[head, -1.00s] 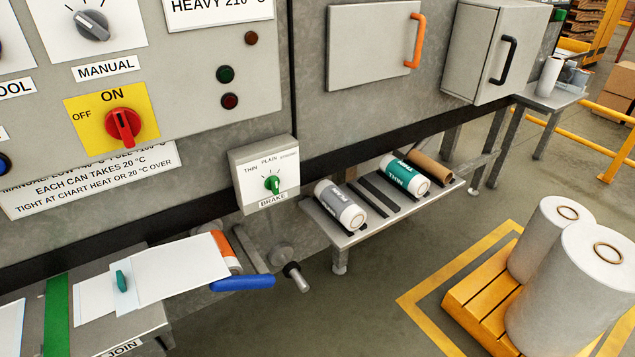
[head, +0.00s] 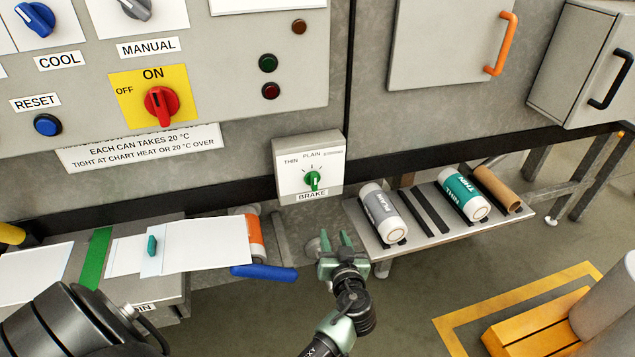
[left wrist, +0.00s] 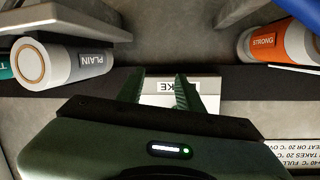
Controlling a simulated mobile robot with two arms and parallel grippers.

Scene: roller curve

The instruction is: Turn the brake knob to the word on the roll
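The brake box (head: 282,190) hangs on the machine front, with THIN, PLAIN and a third, blurred word around its dial. Its green brake knob (head: 313,180) stands about upright; its exact setting is hard to read. An orange-labelled roll (head: 254,232) lies beside the white sheets, and its label reads STRONG in the left wrist view (left wrist: 264,42). My left gripper (head: 336,240) is open and empty, below and slightly right of the brake box, apart from it. In the left wrist view its fingers (left wrist: 159,88) frame the box's BRAKE label, upside down; the knob is hidden there.
A grey PLAIN roll (head: 382,213) and a green THIN roll (head: 462,194) lie on a low shelf (head: 430,238) right of my gripper. A blue handle (head: 264,271) sticks out left of it. Above are a red switch (head: 161,106) and other panel controls.

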